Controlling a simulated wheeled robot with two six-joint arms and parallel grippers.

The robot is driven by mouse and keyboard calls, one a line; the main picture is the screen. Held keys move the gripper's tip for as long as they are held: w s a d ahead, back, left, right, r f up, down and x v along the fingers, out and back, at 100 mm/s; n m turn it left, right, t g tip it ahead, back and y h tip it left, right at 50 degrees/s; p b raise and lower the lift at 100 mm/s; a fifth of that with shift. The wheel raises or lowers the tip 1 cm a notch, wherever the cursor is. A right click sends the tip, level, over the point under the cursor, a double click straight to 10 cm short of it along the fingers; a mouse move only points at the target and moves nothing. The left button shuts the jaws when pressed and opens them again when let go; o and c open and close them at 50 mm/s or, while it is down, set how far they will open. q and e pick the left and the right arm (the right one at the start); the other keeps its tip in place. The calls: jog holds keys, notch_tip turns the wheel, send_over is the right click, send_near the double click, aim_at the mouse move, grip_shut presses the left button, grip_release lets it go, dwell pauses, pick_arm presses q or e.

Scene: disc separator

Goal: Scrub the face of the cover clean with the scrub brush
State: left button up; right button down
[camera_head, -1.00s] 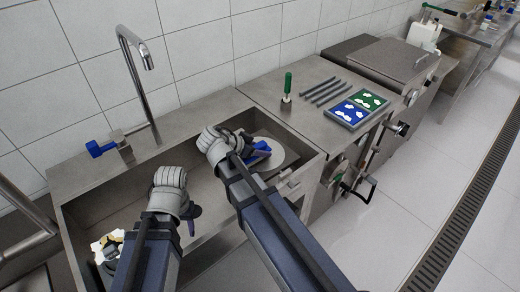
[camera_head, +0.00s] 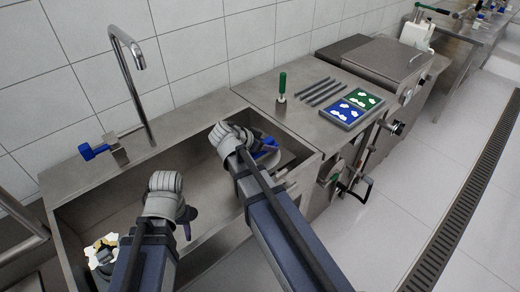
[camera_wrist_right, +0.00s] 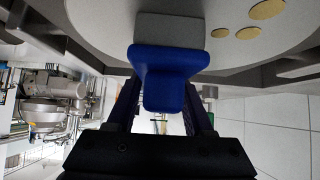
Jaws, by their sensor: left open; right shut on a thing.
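The cover is a round grey disc (camera_head: 288,161) at the right end of the sink, partly hidden by my right arm. In the right wrist view its pale face (camera_wrist_right: 100,22) fills the top, with 3 tan spots (camera_wrist_right: 268,9) of dirt to the right of the brush. My right gripper (camera_head: 262,148) is shut on the blue scrub brush (camera_wrist_right: 165,75). The brush's grey block is against or very near the face; I cannot tell if it touches. My left gripper (camera_head: 188,218) is open and empty over the middle of the sink.
The steel sink (camera_head: 88,192) has a tall tap (camera_head: 140,95) and a blue-handled valve (camera_head: 92,151) behind. A green-handled tool (camera_head: 282,85), dark bars (camera_head: 318,90) and a blue-green tray (camera_head: 352,106) occupy the right counter.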

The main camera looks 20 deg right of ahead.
jog(key=shift+w+d, duration=0.25)
jog(key=shift+d, duration=0.4)
jog(key=shift+w+d, duration=0.2)
jog(key=shift+d, duration=0.45)
jog(key=shift+s+a, duration=0.45)
jog(key=shift+a, duration=0.85)
jog(key=shift+s+a, duration=0.5)
jog(key=shift+a, duration=0.8)
jog(key=shift+s+a, duration=0.45)
jog(key=shift+a, duration=0.85)
jog(key=r+p, duration=0.7)
jog(key=shift+w+d+r, duration=0.1)
jog(key=shift+d+r, duration=0.05)
jog(key=shift+d, duration=0.1)
